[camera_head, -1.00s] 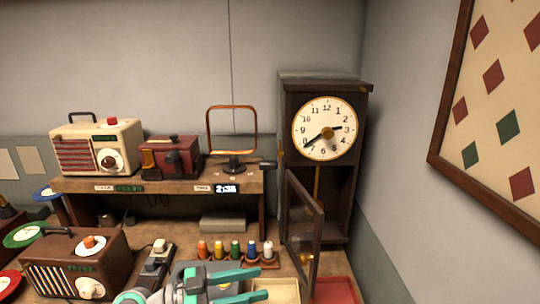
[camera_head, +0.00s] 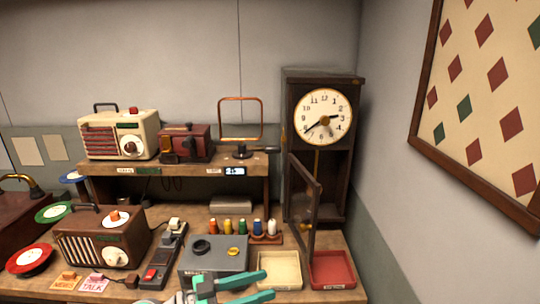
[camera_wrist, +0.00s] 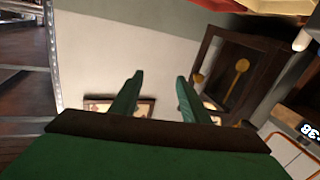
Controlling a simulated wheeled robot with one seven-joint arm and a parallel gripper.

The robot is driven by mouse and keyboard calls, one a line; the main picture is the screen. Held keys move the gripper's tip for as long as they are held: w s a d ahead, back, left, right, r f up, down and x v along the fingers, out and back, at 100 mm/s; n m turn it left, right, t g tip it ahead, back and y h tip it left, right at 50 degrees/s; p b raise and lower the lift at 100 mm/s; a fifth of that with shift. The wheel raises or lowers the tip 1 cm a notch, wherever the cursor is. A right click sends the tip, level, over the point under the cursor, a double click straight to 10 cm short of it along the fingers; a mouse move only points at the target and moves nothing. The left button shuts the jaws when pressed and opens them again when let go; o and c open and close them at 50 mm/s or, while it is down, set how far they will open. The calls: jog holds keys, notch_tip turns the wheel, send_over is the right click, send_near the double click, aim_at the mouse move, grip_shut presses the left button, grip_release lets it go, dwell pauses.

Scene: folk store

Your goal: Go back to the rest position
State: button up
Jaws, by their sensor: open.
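My gripper (camera_head: 256,287) is at the bottom of the head view, low in front of the grey box. Its two teal fingers are apart and nothing is between them. In the wrist view my gripper's green fingers (camera_wrist: 158,95) are also spread and empty. A tall dark wooden clock (camera_head: 324,120) stands at the back right with its lower door (camera_head: 305,205) swung open. In the wrist view the clock's case (camera_wrist: 250,75) shows tilted, with a golden pendulum inside.
The table holds a brown radio (camera_head: 90,240), a grey box (camera_head: 212,265), several coloured spools (camera_head: 237,228), a cream tray (camera_head: 298,285) and a red tray (camera_head: 350,283). A shelf (camera_head: 110,169) behind carries a cream radio (camera_head: 120,135). A patterned board (camera_head: 418,140) hangs at right.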

jog(key=d+f+n+t+y, duration=0.25)
jog(key=f+n, duration=0.25)
jog(key=f, duration=0.4)
jog(key=d+f+n+t+y, duration=0.25)
jog(key=f+n, duration=0.25)
jog(key=f, duration=0.4)
jog(key=s+a+f+n+t+y, duration=0.1)
jog(key=s+f+n+y, duration=0.5)
jog(key=s+f, duration=0.65)
jog(key=s+a+t+y, duration=0.15)
jog(key=s+y, duration=0.45)
jog(key=s, duration=0.7)
jog(key=s+r+m+t, duration=0.1)
jog(key=s+r+m, duration=0.2)
jog(key=s+r, duration=0.6)
jog(key=shift+s+d+r+t, duration=0.35)
jog(key=shift+s, duration=0.6)
jog(key=shift+w, duration=0.1)
